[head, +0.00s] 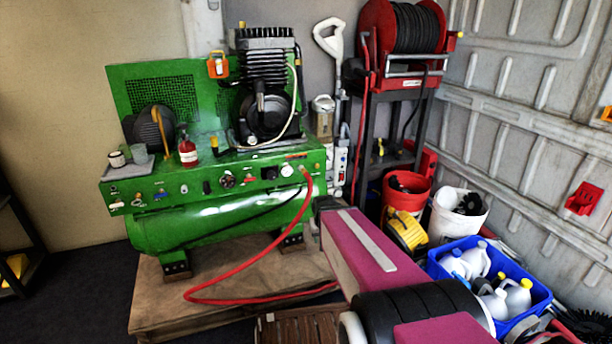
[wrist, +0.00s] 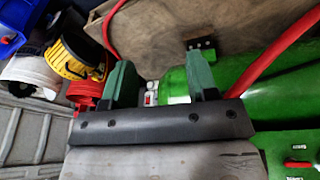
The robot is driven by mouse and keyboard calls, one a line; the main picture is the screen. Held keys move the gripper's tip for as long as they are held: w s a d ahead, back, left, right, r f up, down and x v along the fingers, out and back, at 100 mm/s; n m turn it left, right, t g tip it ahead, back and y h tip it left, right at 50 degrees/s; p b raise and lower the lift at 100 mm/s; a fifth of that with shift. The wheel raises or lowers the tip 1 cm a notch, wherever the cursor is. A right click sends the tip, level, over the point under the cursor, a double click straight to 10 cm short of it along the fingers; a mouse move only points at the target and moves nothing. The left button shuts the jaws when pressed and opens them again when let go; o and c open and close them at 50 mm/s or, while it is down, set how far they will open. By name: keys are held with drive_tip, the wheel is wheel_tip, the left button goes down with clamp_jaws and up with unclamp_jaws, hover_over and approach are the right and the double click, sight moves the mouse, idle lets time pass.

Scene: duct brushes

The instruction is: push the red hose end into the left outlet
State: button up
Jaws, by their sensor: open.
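The red hose (head: 312,192) meets the right end of the green compressor's front panel (head: 225,185), then drops and loops over the wooden pallet. Its upper end (head: 303,170) is at or against a fitting there; I cannot tell whether it is seated. Small fittings (head: 137,203) sit at the panel's left end; I cannot tell which is the left outlet. In the wrist view my gripper (wrist: 163,78) is open, with nothing seen between its two green fingers. In the head view my arm hides the fingers.
The green tank (wrist: 178,82) lies beyond the fingers. To the right stand a red bucket (head: 400,203), a white bucket (head: 447,222), a yellow reel (head: 405,232) and a blue crate (head: 537,303) of bottles. The pallet (head: 155,310) has bare room at its front left.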

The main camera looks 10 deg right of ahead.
sight(309, 178)
drive_tip(key=w+d+r+t+h, duration=0.1)
drive_tip(key=w+t, duration=0.2)
drive_tip(key=w, duration=0.3)
drive_tip(key=w+d+r+t, duration=0.2)
drive_tip(key=w+t, duration=0.2)
drive_tip(key=w, duration=0.3)
drive_tip(key=shift+w+a+r+n+t+y, duration=0.55)
drive_tip(key=shift+w+r+t+y, duration=0.35)
drive_tip(key=shift+w+r+t, duration=0.45)
drive_tip(key=shift+w+a+r+n+t+y, duration=0.4)
drive_tip(key=shift+w+a+r+t+y, duration=0.4)
drive_tip(key=shift+w+r+t, duration=0.55)
drive_tip(key=shift+w+a+r+n+t+y, duration=0.45)
drive_tip(key=shift+w+r+t+y, duration=0.65)
drive_tip(key=shift+w, duration=0.4)
